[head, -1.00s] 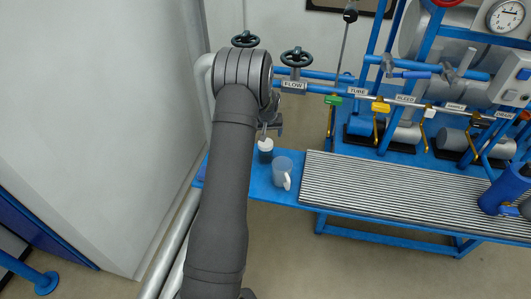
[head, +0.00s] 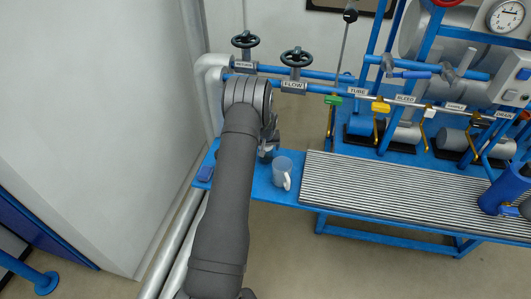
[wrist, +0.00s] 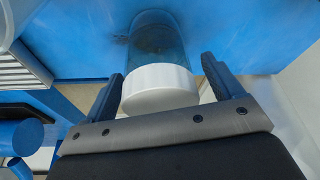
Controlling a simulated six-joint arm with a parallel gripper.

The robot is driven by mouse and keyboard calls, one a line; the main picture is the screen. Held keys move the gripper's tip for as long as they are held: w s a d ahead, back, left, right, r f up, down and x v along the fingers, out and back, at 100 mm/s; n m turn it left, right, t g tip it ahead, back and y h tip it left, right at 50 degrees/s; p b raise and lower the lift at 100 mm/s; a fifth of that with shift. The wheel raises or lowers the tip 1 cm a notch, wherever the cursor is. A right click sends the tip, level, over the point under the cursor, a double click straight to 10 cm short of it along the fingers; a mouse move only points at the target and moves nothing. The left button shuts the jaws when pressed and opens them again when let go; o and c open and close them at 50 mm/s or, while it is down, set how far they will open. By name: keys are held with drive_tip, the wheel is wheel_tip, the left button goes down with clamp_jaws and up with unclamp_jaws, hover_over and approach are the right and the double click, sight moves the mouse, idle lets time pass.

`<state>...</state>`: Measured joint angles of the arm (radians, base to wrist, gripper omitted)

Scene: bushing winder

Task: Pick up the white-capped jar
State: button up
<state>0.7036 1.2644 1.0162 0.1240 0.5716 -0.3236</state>
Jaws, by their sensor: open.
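The white-capped jar (wrist: 158,88) shows in the wrist view, its white cap toward my camera and its clear bluish body beyond. My gripper (wrist: 162,72) is open, with one finger on each side of the cap. A gap shows between the cap and each finger, wider on the right. In the head view my gripper (head: 270,142) is down at the left end of the blue bench, where my arm and gripper hide most of the jar.
A ribbed grey mat (head: 390,195) covers the bench to the right. Pipes with handwheels (head: 297,57) run behind.

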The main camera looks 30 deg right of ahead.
drive_tip(key=shift+c, duration=0.3)
drive_tip(key=c, duration=1)
drive_tip(key=shift+r, duration=0.1)
